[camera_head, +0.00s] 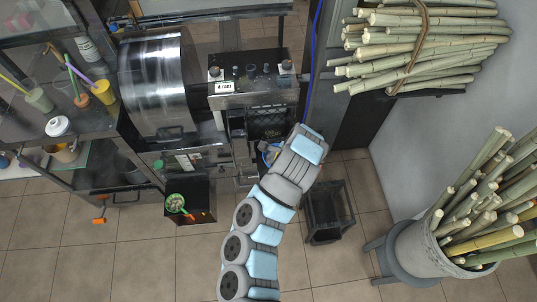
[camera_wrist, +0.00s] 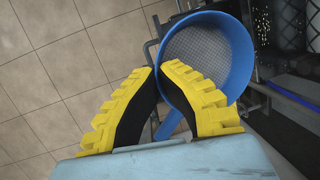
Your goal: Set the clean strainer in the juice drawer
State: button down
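A blue strainer (camera_wrist: 242,50) with a clean grey mesh and a short blue handle fills the upper middle of the wrist view. My gripper (camera_wrist: 158,72) has its yellow fingers on either side of the strainer's near wall, one outside and one over the mesh, and looks shut on that wall. In the head view only a bit of the blue strainer (camera_head: 270,153) shows beside my gripper (camera_head: 268,146), in front of the press. A black open box or drawer (camera_head: 205,219) stands out below the press at left. I cannot tell if it is the juice drawer.
A green-rimmed strainer or bowl (camera_head: 175,203) with pale bits lies in the black box. The press (camera_head: 255,92) stands behind my gripper. An empty black crate (camera_head: 330,212) is right of my arm. A bucket of canes (camera_head: 425,248) stands further right; tiled floor is free in front.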

jog(key=shift+f+n, duration=0.4)
jog(key=shift+w+f+b, duration=0.15)
jog(key=shift+w+b, duration=0.15)
jog(key=shift+b, duration=0.25)
jog(key=w+f+b, duration=0.8)
jog(key=w+b, duration=0.1)
jog(key=w, duration=0.3)
jog(key=shift+w+f, duration=0.4)
jog(key=shift+w+f, duration=0.1)
notch_tip(320, 180, down, 4)
jog(key=shift+d+r+b, duration=0.1)
jog(key=shift+r+b, duration=0.15)
jog(key=shift+b, duration=0.05)
jog(key=c, duration=1.2)
grip_release()
jog(key=shift+c, duration=0.2)
